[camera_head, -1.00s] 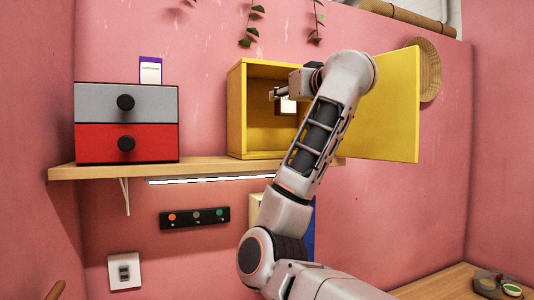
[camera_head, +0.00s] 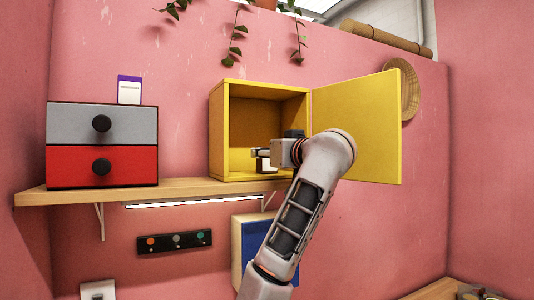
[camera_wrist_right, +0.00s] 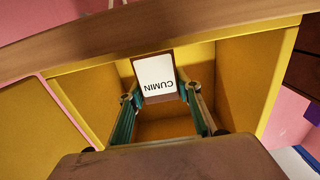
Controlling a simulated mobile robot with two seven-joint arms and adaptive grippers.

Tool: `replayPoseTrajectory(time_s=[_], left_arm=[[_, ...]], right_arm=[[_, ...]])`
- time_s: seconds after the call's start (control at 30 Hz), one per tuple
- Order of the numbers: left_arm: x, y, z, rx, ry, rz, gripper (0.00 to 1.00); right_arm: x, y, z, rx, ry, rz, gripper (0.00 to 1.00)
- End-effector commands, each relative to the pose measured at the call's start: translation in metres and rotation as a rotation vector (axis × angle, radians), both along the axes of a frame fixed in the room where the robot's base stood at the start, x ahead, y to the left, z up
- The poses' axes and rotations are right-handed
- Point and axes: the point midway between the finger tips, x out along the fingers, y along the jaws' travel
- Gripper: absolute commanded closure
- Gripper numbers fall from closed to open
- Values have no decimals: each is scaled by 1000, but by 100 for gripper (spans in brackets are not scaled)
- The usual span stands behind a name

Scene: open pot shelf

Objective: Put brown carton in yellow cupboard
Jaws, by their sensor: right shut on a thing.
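The yellow cupboard (camera_head: 216,135) stands on the wall shelf with its door (camera_head: 357,128) swung open to the right. My right gripper (camera_head: 262,158) reaches into its front opening, low and close to the cupboard floor. In the right wrist view my right gripper (camera_wrist_right: 162,90) is shut on the brown carton (camera_wrist_right: 155,57), whose white label reads CUMIN upside down. The carton also shows small in the head view (camera_head: 263,163), partly hidden by the gripper. I cannot tell whether it touches the cupboard floor. My left gripper is not in view.
The wooden shelf (camera_head: 190,190) carries a grey and red drawer box (camera_head: 128,146) at the left, with a purple-and-white packet (camera_head: 129,90) on top. Plants hang above the cupboard. A blue-fronted thing (camera_head: 257,245) hangs below the shelf, behind my arm.

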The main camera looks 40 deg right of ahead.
Motion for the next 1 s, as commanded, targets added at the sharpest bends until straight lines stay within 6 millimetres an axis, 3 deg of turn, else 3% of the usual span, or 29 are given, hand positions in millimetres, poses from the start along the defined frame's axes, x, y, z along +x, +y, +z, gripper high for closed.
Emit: replayPoseTrajectory(time_s=[0.33, 0.37, 0.4, 0.43, 0.83, 1.0], left_arm=[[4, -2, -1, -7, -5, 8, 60], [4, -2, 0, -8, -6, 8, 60], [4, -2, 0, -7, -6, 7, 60], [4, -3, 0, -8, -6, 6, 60], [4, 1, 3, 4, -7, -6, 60], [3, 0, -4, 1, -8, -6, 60]], right_arm=[[0, 0, -3, 0, -1, 1, 88], [0, 0, -4, 0, 0, 1, 64], [0, 0, -3, 0, 0, 1, 54], [0, 0, -3, 0, 0, 1, 50], [0, 0, 1, 0, -1, 1, 50], [-21, 8, 0, 1, -8, 3, 50]])
